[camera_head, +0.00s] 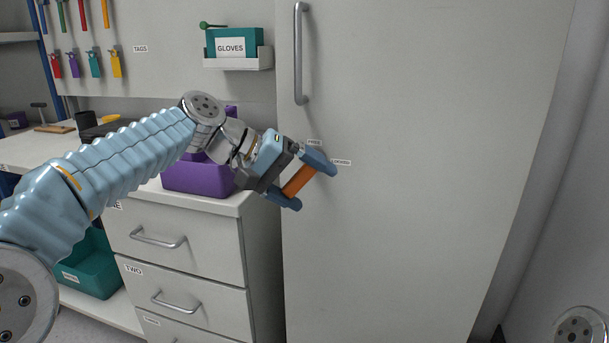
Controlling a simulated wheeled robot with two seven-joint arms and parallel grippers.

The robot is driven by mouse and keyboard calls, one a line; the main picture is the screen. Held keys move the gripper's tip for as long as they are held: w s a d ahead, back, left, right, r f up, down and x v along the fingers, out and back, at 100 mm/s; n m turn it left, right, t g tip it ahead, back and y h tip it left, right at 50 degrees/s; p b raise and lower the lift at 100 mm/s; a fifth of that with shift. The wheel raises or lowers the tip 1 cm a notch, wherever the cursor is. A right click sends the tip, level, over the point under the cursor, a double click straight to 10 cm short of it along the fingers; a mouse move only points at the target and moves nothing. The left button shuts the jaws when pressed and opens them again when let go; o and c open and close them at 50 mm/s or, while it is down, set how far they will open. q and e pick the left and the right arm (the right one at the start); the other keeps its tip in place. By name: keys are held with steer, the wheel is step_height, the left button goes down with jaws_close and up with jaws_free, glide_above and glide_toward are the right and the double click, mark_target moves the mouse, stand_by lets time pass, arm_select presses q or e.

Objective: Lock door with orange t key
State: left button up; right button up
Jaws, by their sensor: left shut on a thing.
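My left gripper (302,185) is in front of the tall pale grey door (420,150), near its left edge. It is shut on the orange T key (299,180), whose orange bar shows between the two blue fingers. The rest of the key and any keyhole are hidden behind the gripper. Small labels sit on the door just above and beside the fingers; one seems to read FREE. The door has a vertical metal handle (299,52) above the gripper and looks closed. My right gripper is not in view.
A drawer cabinet (187,250) with a purple bin (197,176) on top stands left of the door. A GLOVES box (234,45) sits in a wall holder. Coloured tools and tags hang at upper left. A teal bin (90,268) is low at left. Space before the door's right part looks clear.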

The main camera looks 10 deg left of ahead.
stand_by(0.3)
arm_select(q)
steer(key=shift+r+y+p, duration=0.1)
steer(key=shift+y+p, duration=0.7)
steer(key=shift+m+y, duration=0.4)
steer(key=shift+y, duration=0.2)
steer(key=shift+a+f+y, duration=0.15)
steer(key=shift+f+y, duration=0.1)
steer(key=shift+y, duration=0.35)
steer(key=y, duration=0.2)
steer(key=shift+m+y, duration=0.4)
steer(key=shift+a+y, duration=0.15)
steer(key=shift+y, duration=0.35)
